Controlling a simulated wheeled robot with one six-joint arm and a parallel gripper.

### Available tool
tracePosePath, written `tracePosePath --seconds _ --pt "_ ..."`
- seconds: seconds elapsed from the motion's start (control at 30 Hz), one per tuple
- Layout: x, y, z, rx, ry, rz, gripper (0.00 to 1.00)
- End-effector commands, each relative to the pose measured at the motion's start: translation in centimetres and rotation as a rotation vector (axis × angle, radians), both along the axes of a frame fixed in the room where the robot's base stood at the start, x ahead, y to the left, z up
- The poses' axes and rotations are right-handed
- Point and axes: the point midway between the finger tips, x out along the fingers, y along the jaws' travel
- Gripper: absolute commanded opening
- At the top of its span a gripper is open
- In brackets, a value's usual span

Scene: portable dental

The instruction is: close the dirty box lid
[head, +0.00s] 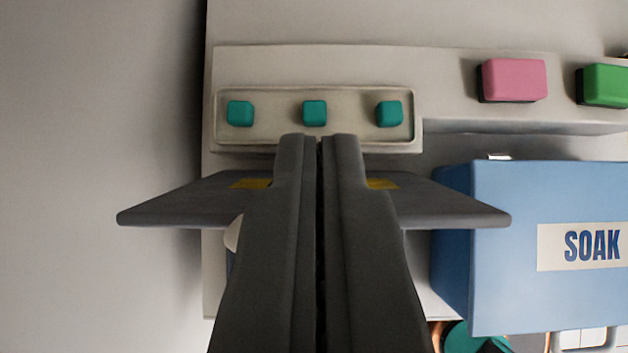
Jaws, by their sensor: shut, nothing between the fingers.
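My gripper (320,140) is shut and empty, with its fingers reaching up the middle of the head view. Behind the fingers is a wide dark grey panel (455,203) with yellow patches, seen at a shallow angle; it looks like the dirty box lid. It sticks out on both sides of the fingers, and its middle is hidden. I cannot tell whether the fingers touch it. The box below it is mostly hidden by my gripper; only a small white and blue bit shows at its left.
A pale tray (315,139) with teal blocks (314,113) lies just beyond the fingertips. A blue box (500,250) marked SOAK stands close on the right. Pink (514,79) and green (606,85) blocks sit at the upper right. The far left is plain and clear.

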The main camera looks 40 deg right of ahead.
Motion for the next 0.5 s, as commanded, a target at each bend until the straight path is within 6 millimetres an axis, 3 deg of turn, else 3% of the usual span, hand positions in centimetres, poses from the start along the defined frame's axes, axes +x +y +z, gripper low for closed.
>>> tracePosePath --seconds 0.2,0.3,0.5 --pt "1.3 -2.1 -3.0 0.0 0.002 -0.001 0.0" --pt "0.3 -0.4 -3.2 0.0 0.0 0.004 0.0" --pt "-0.6 1.0 -3.9 0.001 0.001 0.002 0.0"
